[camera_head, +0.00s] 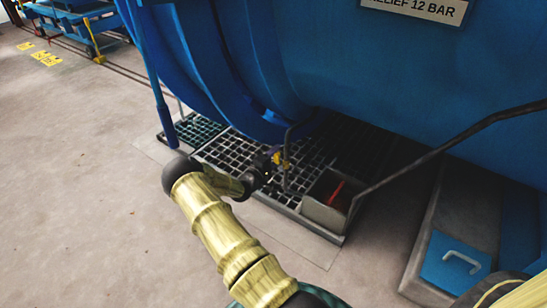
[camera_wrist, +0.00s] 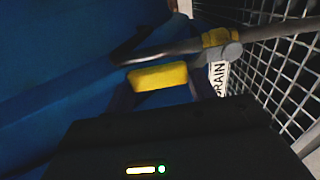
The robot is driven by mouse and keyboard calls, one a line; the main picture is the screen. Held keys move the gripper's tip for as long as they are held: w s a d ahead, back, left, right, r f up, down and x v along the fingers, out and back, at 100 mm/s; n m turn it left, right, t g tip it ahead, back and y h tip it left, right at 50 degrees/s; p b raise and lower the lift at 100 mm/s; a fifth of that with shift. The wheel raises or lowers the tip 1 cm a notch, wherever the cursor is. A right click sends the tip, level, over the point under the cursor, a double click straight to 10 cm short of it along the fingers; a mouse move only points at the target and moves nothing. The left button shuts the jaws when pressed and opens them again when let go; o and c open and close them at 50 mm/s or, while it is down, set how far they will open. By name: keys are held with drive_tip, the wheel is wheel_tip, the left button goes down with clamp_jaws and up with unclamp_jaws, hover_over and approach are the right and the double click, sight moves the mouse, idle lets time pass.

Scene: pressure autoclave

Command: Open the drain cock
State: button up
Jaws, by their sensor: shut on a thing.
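The drain cock (camera_head: 286,162) shows as a small yellow part on a thin pipe under the blue vessel, low over the floor grating. In the wrist view, its yellow handle (camera_wrist: 158,77) lies crosswise between the dark fingers of my gripper (camera_wrist: 157,88), which is shut on it. A second yellow piece (camera_wrist: 216,37) sits by a grey fitting and pipe just beyond, above a white "DRAIN" label (camera_wrist: 218,80) partly hidden by the gripper. In the head view my gripper (camera_head: 268,166) is small and dark against the grating; its grip is hard to see there.
The blue vessel (camera_head: 350,70) hangs over the metal grating (camera_head: 225,152). A grey open box (camera_head: 327,206) with something red inside stands just right of the cock, and a dark pipe slants above it. A blue box (camera_head: 455,262) with a handle is at lower right.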

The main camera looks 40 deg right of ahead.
drive_tip(key=shift+w+a+f, duration=0.1)
drive_tip(key=shift+a+f, duration=0.05)
drive_tip(key=shift+a, duration=0.05)
drive_tip(key=o, duration=1.1)
drive_tip(key=shift+d, duration=0.1)
drive_tip(key=p+v, duration=0.5)
drive_tip(key=v, duration=1.2)
drive_tip(key=shift+a+p, duration=0.25)
drive_tip(key=shift+p, duration=0.15)
drive_tip(key=shift+s+d, duration=0.1)
drive_tip(key=shift+s, duration=0.15)
